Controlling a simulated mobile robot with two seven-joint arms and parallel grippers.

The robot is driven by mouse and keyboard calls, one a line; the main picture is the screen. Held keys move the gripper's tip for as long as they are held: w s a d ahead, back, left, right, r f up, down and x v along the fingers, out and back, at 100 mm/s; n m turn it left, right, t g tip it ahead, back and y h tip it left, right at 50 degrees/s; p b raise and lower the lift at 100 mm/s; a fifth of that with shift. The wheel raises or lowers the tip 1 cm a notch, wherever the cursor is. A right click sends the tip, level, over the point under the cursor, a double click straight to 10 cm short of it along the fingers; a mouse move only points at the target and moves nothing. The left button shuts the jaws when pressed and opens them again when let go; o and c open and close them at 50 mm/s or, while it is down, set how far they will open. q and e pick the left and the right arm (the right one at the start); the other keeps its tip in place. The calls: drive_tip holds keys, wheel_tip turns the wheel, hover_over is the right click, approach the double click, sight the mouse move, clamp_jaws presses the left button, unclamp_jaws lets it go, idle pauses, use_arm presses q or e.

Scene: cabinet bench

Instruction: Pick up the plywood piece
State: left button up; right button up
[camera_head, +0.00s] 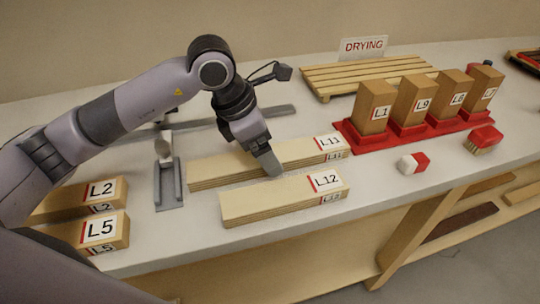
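Two long plywood pieces lie flat on the bench: one labelled L11 (215,172) and, in front of it, one labelled L12 (285,200). Two shorter pieces, L2 (75,200) and L5 (75,232), lie at the left. Several pieces stand upright at the right, among them L1 (373,107) and L9 (413,100). My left gripper (270,165) points down over the front edge of L11, close behind L12. Its fingers overlap in this view, so I cannot tell their opening or any contact. My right gripper is not in view.
Red bases (362,140) hold the upright pieces. A slatted wooden rack (330,82) lies by a DRYING sign (364,47). A grey metal fixture (168,185) stands left of L11. A red-and-white block (413,163) and a brush (484,139) lie near the front edge.

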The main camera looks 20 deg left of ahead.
use_arm(q)
drive_tip(key=shift+w+d+f, duration=0.15)
drive_tip(key=shift+d+f, duration=0.1)
drive_tip(key=shift+f, duration=0.35)
drive_tip(key=c, duration=1.4)
drive_tip(key=shift+r, duration=0.1)
